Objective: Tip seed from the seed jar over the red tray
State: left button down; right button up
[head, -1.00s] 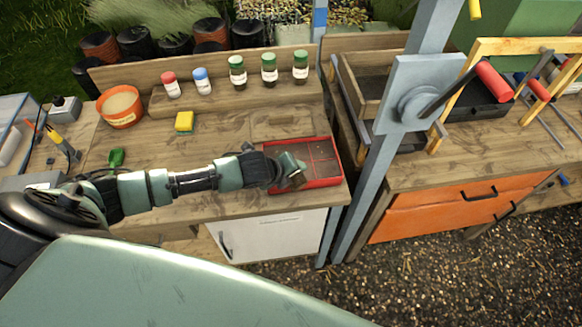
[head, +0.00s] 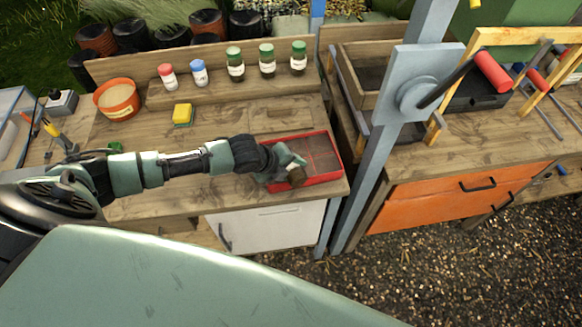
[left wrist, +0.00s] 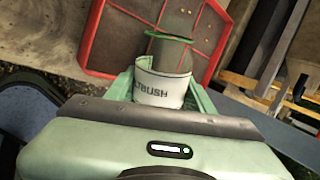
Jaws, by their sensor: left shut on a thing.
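The red tray (head: 322,180) lies near the front right corner of the wooden bench. Its dark, divided inside is partly covered by my gripper, and its red rim also shows in the left wrist view (left wrist: 86,42). My left gripper (head: 291,168) is over the tray and shut on the seed jar (head: 296,177). In the left wrist view the jar (left wrist: 161,89) has a white label ending in "TBUSH" and a green ring around its neck. It is tilted, with its neck toward the tray. I cannot make out falling seed. My right gripper is not in view.
Three green-lidded jars (head: 267,61), a red-lidded jar (head: 167,77) and a blue-lidded jar (head: 199,73) stand on the back shelf. An orange tub (head: 117,99) and a yellow-green sponge (head: 183,114) sit to the left. A grey post (head: 378,150) rises right of the tray.

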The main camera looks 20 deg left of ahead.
pick_arm(q)
jog(key=shift+d, duration=0.1)
dwell(0.5)
jog(key=shift+m+t+y, duration=0.3)
jog(key=shift+t+y, duration=0.2)
jog(key=shift+y, duration=0.1)
jog(key=shift+r, duration=0.1)
jog(key=shift+w+d, duration=0.35)
jog(key=shift+d, duration=0.75)
jog(key=shift+w+d, duration=0.3)
jog(key=shift+d, duration=0.75)
jog(key=shift+w+d, duration=0.35)
jog(key=shift+d, duration=0.75)
jog(key=shift+a, duration=0.1)
jog(key=shift+g+h, duration=0.5)
jog(key=shift+h, duration=0.1)
